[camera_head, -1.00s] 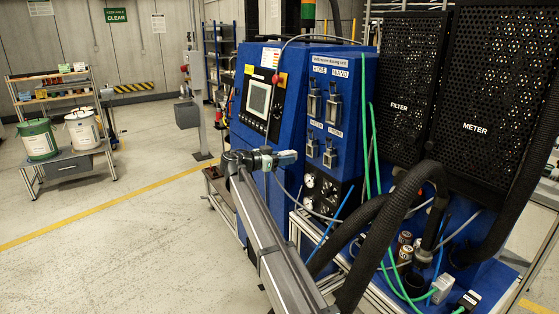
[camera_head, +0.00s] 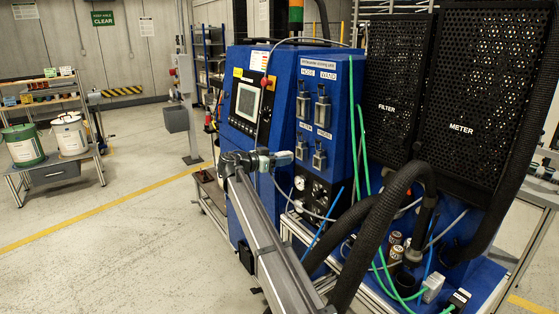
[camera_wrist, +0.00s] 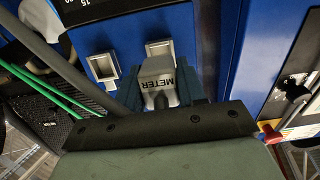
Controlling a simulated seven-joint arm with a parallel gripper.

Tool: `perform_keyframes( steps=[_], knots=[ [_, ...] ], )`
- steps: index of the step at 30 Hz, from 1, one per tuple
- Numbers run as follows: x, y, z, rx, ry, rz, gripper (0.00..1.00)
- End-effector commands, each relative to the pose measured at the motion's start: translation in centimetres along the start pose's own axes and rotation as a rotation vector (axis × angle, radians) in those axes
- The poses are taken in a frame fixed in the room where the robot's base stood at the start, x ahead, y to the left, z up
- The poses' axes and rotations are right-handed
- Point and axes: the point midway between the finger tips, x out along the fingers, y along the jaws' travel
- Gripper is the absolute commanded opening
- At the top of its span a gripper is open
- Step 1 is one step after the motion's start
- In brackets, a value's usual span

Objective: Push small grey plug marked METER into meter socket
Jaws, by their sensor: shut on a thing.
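The small grey plug marked METER (camera_wrist: 160,82) is held between my gripper's fingers (camera_wrist: 161,92), with its cable end toward the wrist. In the wrist view, it sits in front of one lower socket, the meter socket (camera_wrist: 160,47), and hides part of it. I cannot tell whether they touch. The probe socket (camera_wrist: 103,66) beside it is empty. In the head view, my gripper (camera_head: 284,158) is left of the lower socket pair, just short of the meter socket (camera_head: 304,146); the probe socket (camera_head: 320,156) is to its right.
The blue cabinet (camera_head: 334,100) carries two upper sockets marked HOSE and WAND. Green hoses (camera_head: 364,160) run down to its right, and thick black hoses (camera_head: 400,185) stand near my arm. Gauges (camera_head: 308,190) are below the sockets. A red knob (camera_head: 266,82) is at upper left.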

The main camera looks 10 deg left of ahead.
Motion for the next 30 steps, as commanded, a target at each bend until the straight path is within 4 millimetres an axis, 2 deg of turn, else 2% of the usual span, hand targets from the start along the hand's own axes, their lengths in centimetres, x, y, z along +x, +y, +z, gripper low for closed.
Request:
perform_keyframes(
  steps=[30],
  knots=[
    [0.68, 0.01, -0.12, 0.0, 0.0, 0.0, 0.0]
  ],
)
